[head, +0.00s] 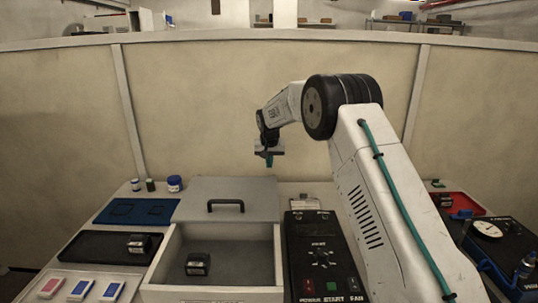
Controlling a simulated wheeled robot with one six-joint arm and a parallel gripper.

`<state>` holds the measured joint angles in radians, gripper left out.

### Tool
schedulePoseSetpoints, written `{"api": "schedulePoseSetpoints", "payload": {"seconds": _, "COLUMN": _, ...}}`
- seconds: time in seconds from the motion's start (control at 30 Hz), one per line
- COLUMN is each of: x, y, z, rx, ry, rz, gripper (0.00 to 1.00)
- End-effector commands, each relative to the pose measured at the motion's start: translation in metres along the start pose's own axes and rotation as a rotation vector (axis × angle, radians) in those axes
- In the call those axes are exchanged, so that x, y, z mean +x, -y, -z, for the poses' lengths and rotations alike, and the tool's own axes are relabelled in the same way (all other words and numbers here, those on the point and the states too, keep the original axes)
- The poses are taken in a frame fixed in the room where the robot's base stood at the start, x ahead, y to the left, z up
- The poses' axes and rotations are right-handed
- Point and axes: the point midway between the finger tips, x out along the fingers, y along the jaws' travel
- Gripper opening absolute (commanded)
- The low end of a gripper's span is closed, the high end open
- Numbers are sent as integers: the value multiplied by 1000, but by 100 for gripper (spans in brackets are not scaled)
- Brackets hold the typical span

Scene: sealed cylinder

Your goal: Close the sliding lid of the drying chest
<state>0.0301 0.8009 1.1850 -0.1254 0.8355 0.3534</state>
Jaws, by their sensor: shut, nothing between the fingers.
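The drying chest (164,268) stands left of centre, an open-topped light box with a grey floor. Its grey sliding lid (205,190), with a black bar handle (226,203), covers the rear part, so the front part is open. A small dark block (197,264) lies inside the open part. My gripper (269,162) is beyond and above the lid, to the right of its handle and apart from it. It points down with shut fingers and holds nothing.
A black control panel (300,258) with buttons stands right of the chest. To the left are a blue tray (103,212), a black tray (90,247) with another dark block (138,243), and several coloured cards. Small jars (175,183) stand behind. A red tray (470,203) and a gauge device (487,230) are at right.

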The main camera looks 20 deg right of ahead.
Motion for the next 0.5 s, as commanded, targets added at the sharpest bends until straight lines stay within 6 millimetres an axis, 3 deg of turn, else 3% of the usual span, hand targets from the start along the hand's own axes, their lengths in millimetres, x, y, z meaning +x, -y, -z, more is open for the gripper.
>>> {"api": "schedulePoseSetpoints", "payload": {"seconds": 0.1, "x": 23, "y": 0, "z": 0, "rx": 0, "ry": 1, "rz": -1, "gripper": 0}}
{"api": "schedulePoseSetpoints", "payload": {"seconds": 0.3, "x": 8, "y": 0, "z": -25, "rx": -1, "ry": 0, "rz": 0, "gripper": 0}}
{"api": "schedulePoseSetpoints", "payload": {"seconds": 0.5, "x": 5, "y": 0, "z": -37, "rx": 0, "ry": 0, "rz": 1, "gripper": 0}}
